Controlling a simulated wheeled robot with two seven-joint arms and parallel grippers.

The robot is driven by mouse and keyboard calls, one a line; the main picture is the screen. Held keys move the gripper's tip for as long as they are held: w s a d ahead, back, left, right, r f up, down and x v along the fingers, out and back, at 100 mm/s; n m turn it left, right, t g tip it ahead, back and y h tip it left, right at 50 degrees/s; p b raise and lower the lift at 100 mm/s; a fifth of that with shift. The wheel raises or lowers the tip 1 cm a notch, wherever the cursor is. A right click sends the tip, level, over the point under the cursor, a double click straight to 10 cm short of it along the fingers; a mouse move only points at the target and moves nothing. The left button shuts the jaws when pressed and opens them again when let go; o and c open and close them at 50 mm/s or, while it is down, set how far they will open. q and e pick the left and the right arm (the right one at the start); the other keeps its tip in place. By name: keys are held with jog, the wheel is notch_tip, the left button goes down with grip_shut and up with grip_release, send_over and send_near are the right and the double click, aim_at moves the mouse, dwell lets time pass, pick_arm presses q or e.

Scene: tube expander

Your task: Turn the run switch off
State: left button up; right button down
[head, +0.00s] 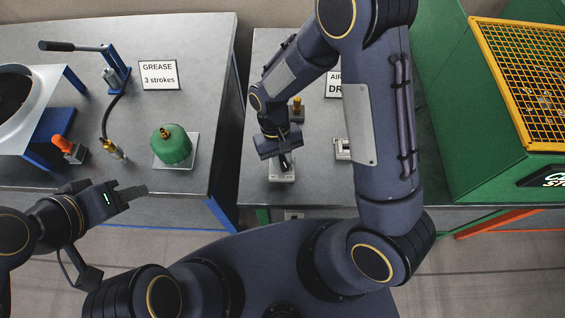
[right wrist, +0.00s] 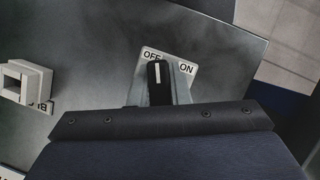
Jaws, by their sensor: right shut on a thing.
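The run switch is a black knob with a white line (right wrist: 158,84) on a pale plate (right wrist: 182,76) marked OFF and ON. In the right wrist view its line points up, towards the OFF lettering and away from ON. In the head view its base plate (head: 282,178) lies near the front edge of the right bench. My right gripper (head: 282,158) reaches down over it and is shut on the knob, between two grey fingers in the wrist view.
The left bench holds a green container (head: 171,147), an orange-topped switch (head: 64,146), a lever pump (head: 112,68) and a GREASE sign (head: 159,75). A grey block (head: 342,149) and a yellow-topped fitting (head: 297,110) stand near the run switch. A green machine with yellow mesh (head: 520,75) is at right.

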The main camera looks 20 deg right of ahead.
aim_at(281, 157)
jog(key=shift+n, duration=0.6)
jog(key=shift+h, duration=0.3)
jog(key=c, duration=1.4)
grip_release()
jog(key=shift+o, duration=0.2)
jog(key=v, duration=0.6)
jog(key=shift+w+r+b, duration=0.15)
jog(key=shift+r+b, duration=0.2)
jog(key=shift+b, duration=0.05)
jog(key=shift+w+r, duration=0.15)
jog(key=shift+r, duration=0.4)
